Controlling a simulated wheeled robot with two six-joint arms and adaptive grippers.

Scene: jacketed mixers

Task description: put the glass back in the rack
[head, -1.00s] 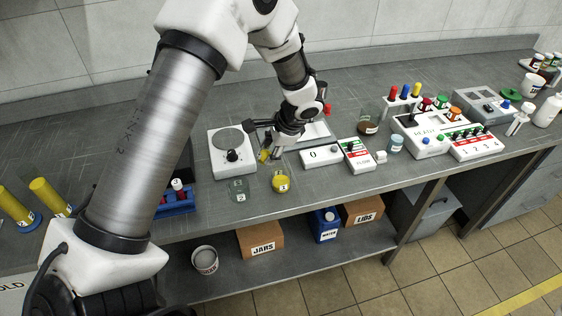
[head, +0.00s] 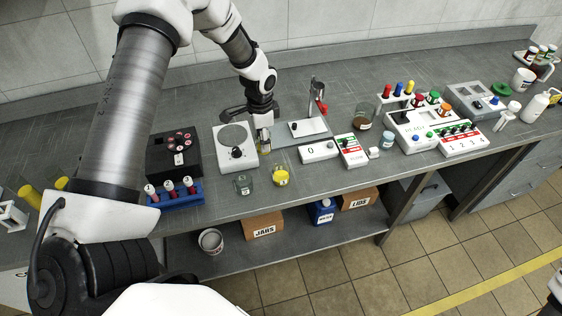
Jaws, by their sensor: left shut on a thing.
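A blue rack (head: 181,201) with several red, white-capped vials stands to the left, at the front of the bench. My right gripper is not in view.
A clear jar (head: 243,184) and a yellow-filled jar (head: 281,176) stand near the bench's front edge. A dark block (head: 188,163) sits behind the blue rack. A stand with a red clamp (head: 316,107) rises right of the gripper. Control boxes (head: 413,133) fill the right.

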